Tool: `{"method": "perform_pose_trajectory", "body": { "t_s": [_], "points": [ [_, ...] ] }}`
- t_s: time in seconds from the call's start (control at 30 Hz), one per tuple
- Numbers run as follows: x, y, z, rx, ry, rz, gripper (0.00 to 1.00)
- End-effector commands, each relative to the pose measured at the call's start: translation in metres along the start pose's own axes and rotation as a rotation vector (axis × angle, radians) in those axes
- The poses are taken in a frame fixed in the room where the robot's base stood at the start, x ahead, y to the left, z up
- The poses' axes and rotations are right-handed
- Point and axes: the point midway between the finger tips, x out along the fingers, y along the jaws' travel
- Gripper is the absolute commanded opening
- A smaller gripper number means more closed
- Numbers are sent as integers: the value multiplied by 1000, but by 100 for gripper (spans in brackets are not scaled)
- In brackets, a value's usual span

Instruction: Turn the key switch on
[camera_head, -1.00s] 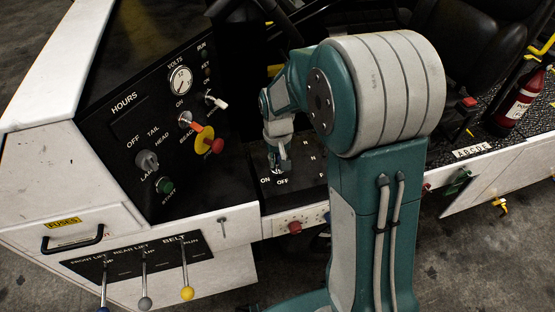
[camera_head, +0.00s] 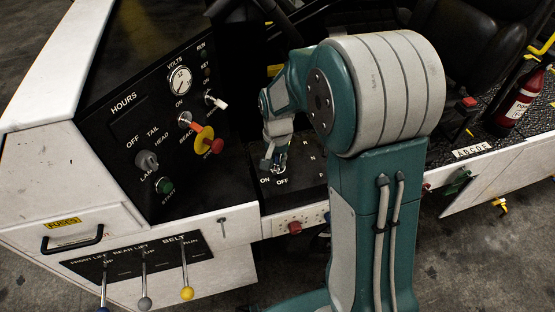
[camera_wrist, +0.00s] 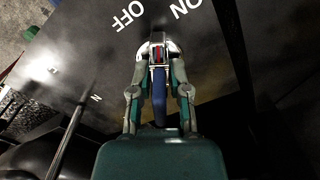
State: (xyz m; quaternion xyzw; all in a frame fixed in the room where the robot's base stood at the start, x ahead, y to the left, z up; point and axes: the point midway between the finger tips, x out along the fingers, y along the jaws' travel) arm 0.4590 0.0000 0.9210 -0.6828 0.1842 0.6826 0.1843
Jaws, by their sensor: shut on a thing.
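The key switch sits on a black panel beside the printed words ON and OFF; its silver base (camera_wrist: 158,42) shows at the upper middle of the wrist view. My gripper (camera_head: 273,163) is down at this panel in the head view, and its fingers mostly hide the switch there. In the wrist view my gripper (camera_wrist: 158,62) is shut on the key, with a finger on each side. A blue strip (camera_wrist: 160,98) runs back between the fingers, and small red and dark parts show at its front. The key's exact angle is hard to tell.
Left of my gripper stands the dashboard (camera_head: 130,115) with a voltmeter (camera_head: 180,80), knobs and a red-and-yellow button (camera_head: 208,140). A black lever (camera_wrist: 68,135) rises from the panel in the wrist view. A fire extinguisher (camera_head: 520,98) is at the far right.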

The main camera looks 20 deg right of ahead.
Motion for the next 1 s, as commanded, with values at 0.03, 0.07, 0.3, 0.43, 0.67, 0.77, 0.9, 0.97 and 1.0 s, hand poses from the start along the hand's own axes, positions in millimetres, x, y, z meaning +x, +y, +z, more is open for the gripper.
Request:
{"method": "perform_pose_trajectory", "body": {
  "t_s": [0.03, 0.07, 0.3, 0.43, 0.67, 0.77, 0.9, 0.97, 1.0],
  "points": [
    [1, 0, 1, 24, -4, 1, 0],
    [2, 0, 1, 38, -4, 1, 0],
    [2, 0, 1, 158, -4, 1, 0],
    [2, 0, 1, 223, -5, 1, 0],
    [2, 0, 2, 337, -5, 2, 0],
    [2, 0, 2, 380, -5, 2, 0],
    [2, 0, 2, 435, -5, 2, 0],
    [2, 0, 2, 455, -5, 2, 0],
    [2, 0, 2, 467, -5, 2, 0]
  ]
}}
